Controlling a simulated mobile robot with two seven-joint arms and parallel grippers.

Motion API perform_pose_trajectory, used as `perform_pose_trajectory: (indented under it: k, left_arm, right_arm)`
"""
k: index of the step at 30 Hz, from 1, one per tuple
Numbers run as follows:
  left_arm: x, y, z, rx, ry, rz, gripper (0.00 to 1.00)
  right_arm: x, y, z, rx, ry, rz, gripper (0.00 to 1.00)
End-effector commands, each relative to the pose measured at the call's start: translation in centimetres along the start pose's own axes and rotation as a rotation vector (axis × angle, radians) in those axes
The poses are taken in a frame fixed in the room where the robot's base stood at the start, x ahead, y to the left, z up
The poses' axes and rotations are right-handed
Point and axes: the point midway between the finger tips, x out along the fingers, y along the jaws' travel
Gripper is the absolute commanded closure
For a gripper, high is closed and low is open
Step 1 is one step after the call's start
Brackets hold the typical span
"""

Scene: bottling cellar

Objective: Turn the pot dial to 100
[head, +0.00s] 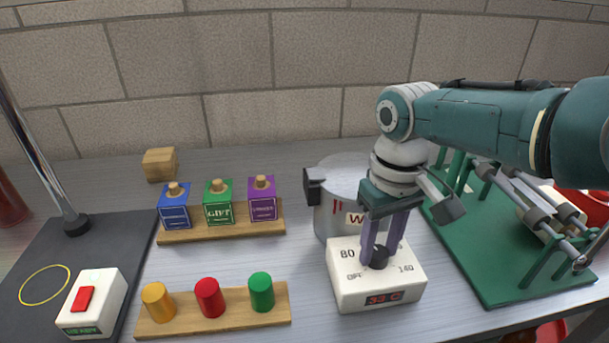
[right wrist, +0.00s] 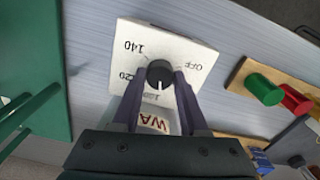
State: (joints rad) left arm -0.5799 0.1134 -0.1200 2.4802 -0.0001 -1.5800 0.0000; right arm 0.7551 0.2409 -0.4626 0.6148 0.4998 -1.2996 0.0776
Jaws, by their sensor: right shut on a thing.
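The pot dial is a black knob (right wrist: 159,75) on a white control box (head: 376,292) in front of the metal pot (head: 338,176). My right gripper (head: 382,254) comes down from above with its two purple fingers shut on the knob. In the right wrist view the fingers (right wrist: 160,88) grip the knob from both sides. Labels OFF, 140 and a partly covered 120 show around it. The knob's white mark points toward the pot side, close to a faint, partly hidden label. The box's red display reads about 33 C. My left gripper is not in view.
A green rack (head: 490,270) stands close on the right. A wooden strip with yellow, red and green pegs (head: 214,321) lies to the left. Behind it, blue, green and purple boxes stand on another wooden strip (head: 225,234). A white switch box (head: 92,303) sits at the far left.

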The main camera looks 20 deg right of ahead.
Motion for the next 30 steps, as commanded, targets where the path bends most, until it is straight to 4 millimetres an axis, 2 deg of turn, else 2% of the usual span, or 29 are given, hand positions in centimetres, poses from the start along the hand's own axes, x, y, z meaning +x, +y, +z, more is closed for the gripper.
perform_pose_trajectory:
  k: [6,15,30]
  left_arm:
    - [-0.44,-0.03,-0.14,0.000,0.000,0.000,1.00]
    - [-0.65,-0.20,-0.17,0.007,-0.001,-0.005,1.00]
    - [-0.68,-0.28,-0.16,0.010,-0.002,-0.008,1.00]
  right_arm:
    - [-0.12,-0.10,-0.04,0.165,0.000,-0.003,1.00]
    - [-0.08,-0.07,-0.04,0.305,0.000,-0.002,1.00]
    - [-0.04,-0.01,-0.06,0.347,0.002,0.000,1.00]
